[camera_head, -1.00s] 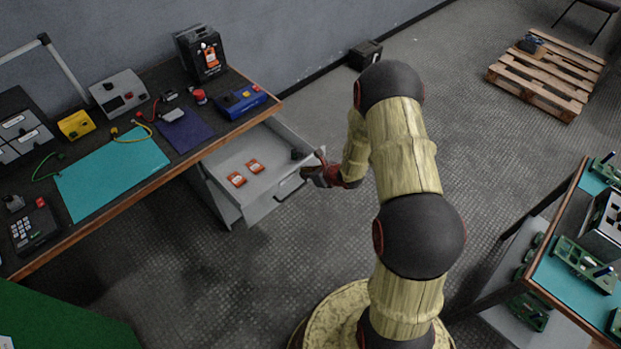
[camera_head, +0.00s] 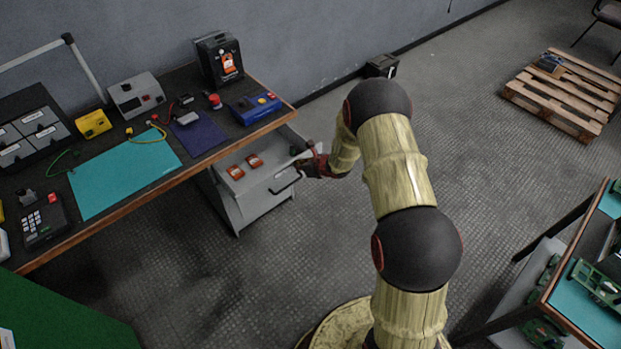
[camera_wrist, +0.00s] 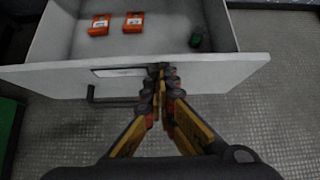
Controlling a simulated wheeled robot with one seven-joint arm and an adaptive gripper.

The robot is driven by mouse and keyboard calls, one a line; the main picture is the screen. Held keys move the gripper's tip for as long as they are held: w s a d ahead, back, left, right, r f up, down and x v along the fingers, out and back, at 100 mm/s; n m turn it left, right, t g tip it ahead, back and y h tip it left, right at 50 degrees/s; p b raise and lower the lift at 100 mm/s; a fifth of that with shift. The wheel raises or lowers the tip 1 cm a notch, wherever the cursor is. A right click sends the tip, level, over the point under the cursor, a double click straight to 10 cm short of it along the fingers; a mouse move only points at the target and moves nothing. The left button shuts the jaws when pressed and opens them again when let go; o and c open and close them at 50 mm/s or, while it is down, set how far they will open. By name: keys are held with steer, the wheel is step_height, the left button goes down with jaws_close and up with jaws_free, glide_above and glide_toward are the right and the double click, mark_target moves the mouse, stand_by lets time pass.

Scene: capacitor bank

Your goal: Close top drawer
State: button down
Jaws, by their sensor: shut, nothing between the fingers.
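The top drawer (camera_head: 268,188) is under the workbench and stands partly open, with its front panel facing my arm. Two orange items lie inside it, and they also show in the wrist view near the drawer's back left. In the wrist view the drawer front (camera_wrist: 220,75) runs across the picture, with a dark bar handle (camera_wrist: 112,98) left of my fingers. My gripper (camera_wrist: 161,72) is shut and empty, its fingertips at the drawer front, just right of the label strip. In the head view my gripper (camera_head: 303,165) is at the front's right part.
The workbench (camera_head: 230,142) above the drawer carries a teal mat, a blue box and other devices. A second table (camera_head: 570,270) stands at the right. A pallet (camera_head: 565,92) lies at the back right. The floor between is open.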

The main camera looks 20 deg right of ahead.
steer(key=w+a+p, duration=0.1)
steer(key=w+a, duration=0.1)
steer(key=w, duration=0.6)
steer(key=w+a, duration=0.3)
steer(key=w, duration=0.5)
steer(key=shift+w+a+f+p, duration=0.15)
steer(key=shift+w+a+p, duration=0.1)
steer(key=shift+w+p, duration=0.1)
steer(key=shift+s, duration=0.15)
